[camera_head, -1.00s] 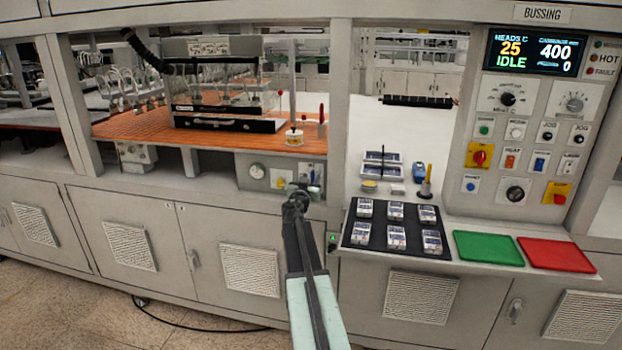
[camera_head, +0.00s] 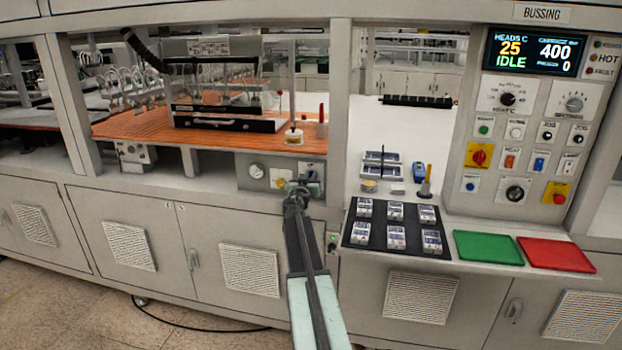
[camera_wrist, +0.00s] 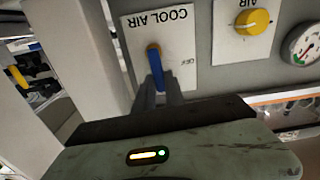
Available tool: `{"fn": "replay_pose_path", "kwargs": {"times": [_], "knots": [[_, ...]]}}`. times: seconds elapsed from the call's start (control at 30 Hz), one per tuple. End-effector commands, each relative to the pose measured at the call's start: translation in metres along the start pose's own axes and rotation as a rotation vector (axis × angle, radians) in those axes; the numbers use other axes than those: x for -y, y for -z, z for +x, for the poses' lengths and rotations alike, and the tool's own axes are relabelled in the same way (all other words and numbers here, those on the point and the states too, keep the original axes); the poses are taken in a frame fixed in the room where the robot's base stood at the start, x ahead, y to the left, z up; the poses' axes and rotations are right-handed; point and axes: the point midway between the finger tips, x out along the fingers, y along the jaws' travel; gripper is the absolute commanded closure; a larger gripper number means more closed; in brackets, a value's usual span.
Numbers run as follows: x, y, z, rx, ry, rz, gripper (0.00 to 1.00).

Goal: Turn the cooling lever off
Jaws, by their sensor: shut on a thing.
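The cooling lever (camera_wrist: 155,70) is a blue handle on a yellow pivot, mounted on a white plate (camera_wrist: 178,28) marked COOL AIR, which appears upside down in the wrist view. The lever runs from its pivot down the picture to my gripper (camera_wrist: 168,98). An OFF mark is on the plate to the lever's right in that view. My gripper is shut on the handle's end, and the fingers hide its tip. In the head view my gripper (camera_head: 303,188) is at the plate (camera_head: 312,171) under the orange bench, covering the lever.
A yellow AIR knob (camera_wrist: 254,21) and a round gauge (camera_wrist: 303,45) are beside the plate. A pale upright post (camera_wrist: 78,50) stands close on the other side. In the head view, a black mat (camera_head: 397,227) with several small blocks lies to the right.

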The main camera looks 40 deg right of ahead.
Motion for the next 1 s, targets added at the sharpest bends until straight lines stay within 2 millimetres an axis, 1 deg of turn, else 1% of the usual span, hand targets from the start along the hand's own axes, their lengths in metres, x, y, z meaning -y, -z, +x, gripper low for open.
{"fn": "replay_pose_path", "kwargs": {"times": [0.27,0.6,1.0], "knots": [[0.007,-0.001,0.001,-0.001,-0.004,-0.204,1.00],[0.020,-0.006,0.002,-0.001,-0.002,-0.528,1.00],[0.031,-0.016,0.002,0.000,-0.004,-0.908,1.00]]}}
